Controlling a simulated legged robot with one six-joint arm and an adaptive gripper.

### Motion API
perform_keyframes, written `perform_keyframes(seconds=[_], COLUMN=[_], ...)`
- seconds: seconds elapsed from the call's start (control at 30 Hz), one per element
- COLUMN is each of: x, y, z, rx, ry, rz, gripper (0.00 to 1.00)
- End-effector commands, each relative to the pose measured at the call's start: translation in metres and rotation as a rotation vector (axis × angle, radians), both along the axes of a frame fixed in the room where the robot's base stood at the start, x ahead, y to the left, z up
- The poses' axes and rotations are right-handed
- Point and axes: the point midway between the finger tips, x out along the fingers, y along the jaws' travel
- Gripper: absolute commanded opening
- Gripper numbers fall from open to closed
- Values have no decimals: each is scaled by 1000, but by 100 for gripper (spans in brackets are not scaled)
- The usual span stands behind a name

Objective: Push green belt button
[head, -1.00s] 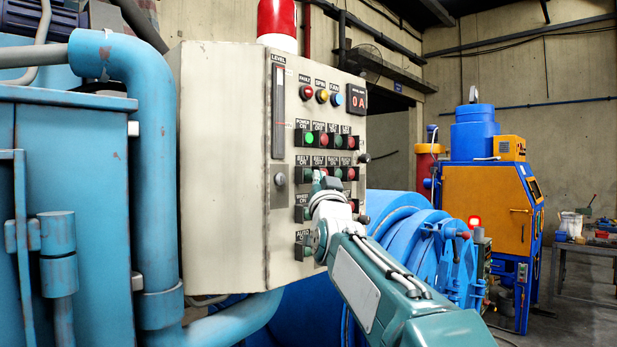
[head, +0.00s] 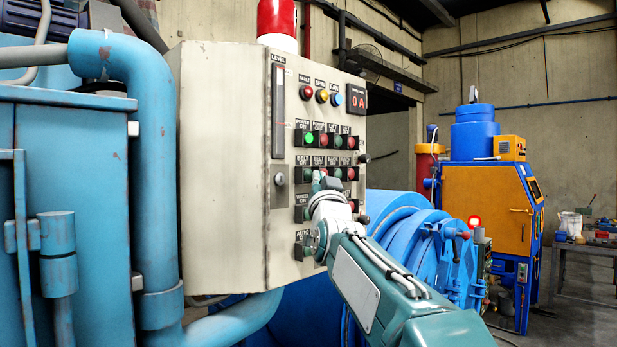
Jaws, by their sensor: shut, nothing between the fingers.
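The green belt button (head: 306,174) is in the row labelled BELT ON on the beige control panel (head: 222,170), at the left end of that row. My gripper (head: 317,180) is shut and empty, in front of the panel just right of and slightly below this button. I cannot tell whether its tip touches the panel or the button. My wrist and arm hide parts of the gripper and some of the lower buttons.
A lit green power button (head: 309,138) sits in the row above, with red buttons beside it. Red, yellow and blue lamps (head: 322,96) are at the top. A blue pipe (head: 150,170) stands left of the panel. Blue drum machinery (head: 425,240) is behind my arm.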

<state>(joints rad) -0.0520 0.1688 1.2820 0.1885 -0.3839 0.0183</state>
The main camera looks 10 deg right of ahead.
Motion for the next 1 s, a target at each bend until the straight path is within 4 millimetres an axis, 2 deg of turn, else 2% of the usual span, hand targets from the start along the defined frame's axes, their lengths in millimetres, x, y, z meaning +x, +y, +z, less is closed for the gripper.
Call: perform_keyframes(seconds=[1.0], x=[7], y=[5], z=[2], rx=[0], ry=[0], rz=[0], gripper=[0])
